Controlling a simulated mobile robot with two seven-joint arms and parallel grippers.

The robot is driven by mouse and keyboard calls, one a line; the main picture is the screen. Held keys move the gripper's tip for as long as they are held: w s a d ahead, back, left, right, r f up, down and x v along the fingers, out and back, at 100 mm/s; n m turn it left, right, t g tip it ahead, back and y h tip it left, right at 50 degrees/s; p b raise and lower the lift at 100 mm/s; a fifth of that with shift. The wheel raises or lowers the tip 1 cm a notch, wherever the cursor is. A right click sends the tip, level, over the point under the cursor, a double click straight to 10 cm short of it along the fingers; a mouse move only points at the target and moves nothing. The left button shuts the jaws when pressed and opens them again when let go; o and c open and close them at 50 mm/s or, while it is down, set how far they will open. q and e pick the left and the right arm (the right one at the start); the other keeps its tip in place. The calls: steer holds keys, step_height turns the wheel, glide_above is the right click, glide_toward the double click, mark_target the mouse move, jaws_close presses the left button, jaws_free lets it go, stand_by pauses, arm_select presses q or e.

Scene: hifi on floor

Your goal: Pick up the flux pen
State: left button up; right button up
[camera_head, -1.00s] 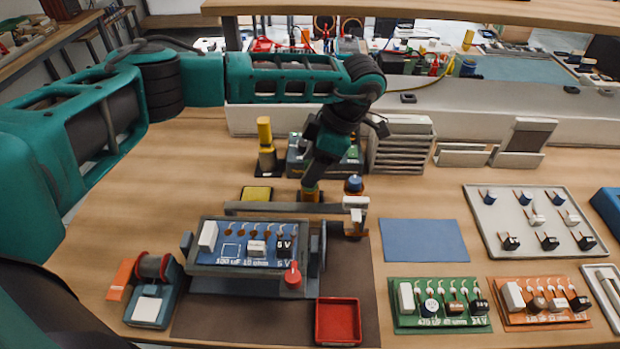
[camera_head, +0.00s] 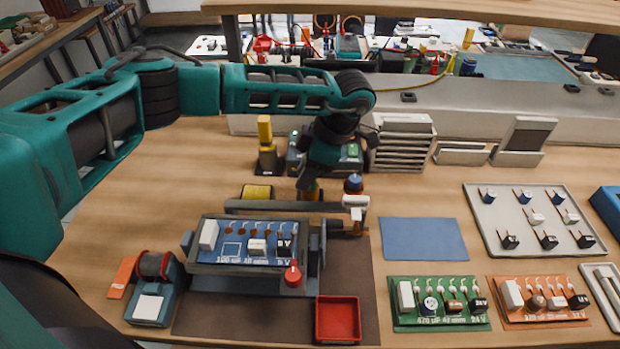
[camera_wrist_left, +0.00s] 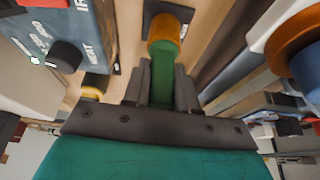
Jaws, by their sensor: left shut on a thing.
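The flux pen (camera_wrist_left: 165,78) is a green cylinder with an amber end in the left wrist view. It lies between the two dark fingers of my left gripper (camera_wrist_left: 160,88), which are shut on its green body. In the head view, my left gripper (camera_head: 310,186) points down behind the grey bar of the board holder. Only a small amber part of the pen (camera_head: 311,195) shows below the fingers there. The bar hides its lower end, so I cannot tell whether it touches the table. My right gripper is not in view.
A grey bar (camera_head: 280,207) runs just in front of the gripper, above the blue circuit board (camera_head: 245,243). A blue-topped bottle (camera_head: 353,184) stands close on the right. A yellow-topped stand (camera_head: 266,150) is behind left. Grey stacked trays (camera_head: 402,145) stand behind right.

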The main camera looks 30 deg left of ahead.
arm_select(q)
steer(key=shift+r, duration=0.1)
step_height(320, 180, up, 10)
steer(key=shift+f, duration=0.1)
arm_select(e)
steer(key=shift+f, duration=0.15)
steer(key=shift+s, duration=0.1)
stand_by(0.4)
